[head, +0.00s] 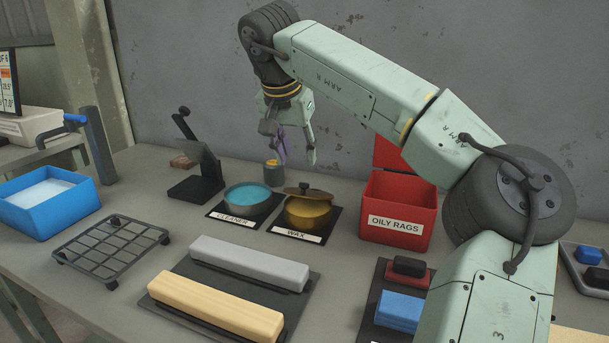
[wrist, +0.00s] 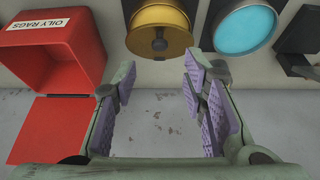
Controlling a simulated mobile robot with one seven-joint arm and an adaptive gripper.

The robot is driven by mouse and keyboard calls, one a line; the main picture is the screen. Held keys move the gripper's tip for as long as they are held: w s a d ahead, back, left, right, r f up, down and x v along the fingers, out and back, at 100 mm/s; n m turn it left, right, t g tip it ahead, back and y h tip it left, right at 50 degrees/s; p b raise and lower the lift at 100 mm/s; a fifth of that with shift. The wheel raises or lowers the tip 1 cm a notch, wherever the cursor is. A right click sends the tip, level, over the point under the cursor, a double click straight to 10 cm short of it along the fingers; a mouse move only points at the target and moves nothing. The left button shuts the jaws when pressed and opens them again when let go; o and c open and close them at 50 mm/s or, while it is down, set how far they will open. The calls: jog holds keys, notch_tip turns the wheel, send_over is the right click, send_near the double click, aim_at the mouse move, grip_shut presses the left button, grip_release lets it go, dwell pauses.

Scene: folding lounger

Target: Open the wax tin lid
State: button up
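The wax tin (head: 309,216) is a round gold tin on a dark mat labelled WAX. Its brownish lid (head: 320,194) with a small dark knob sits over the tin's top; I cannot tell how far it is seated. In the wrist view the gold tin (wrist: 160,12) and the knob (wrist: 160,44) show at the top middle. My gripper (head: 297,161) is above and behind the tin, pointing down.
The blue-filled cleaner tin (head: 245,202) stands just left of the wax tin. The open red oily rags bin (head: 397,205) stands to the right. A small grey cup (head: 273,173) and a black stand (head: 197,170) are behind. Sanding-block-like bars (head: 215,305) lie in front.

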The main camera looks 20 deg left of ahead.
aim_at(303, 184)
jog(key=x, duration=0.8)
jog(key=shift+w+f+p, duration=0.1)
jog(key=shift+f+p, duration=0.05)
jog(key=shift+p, duration=0.15)
grip_shut()
dwell(0.4)
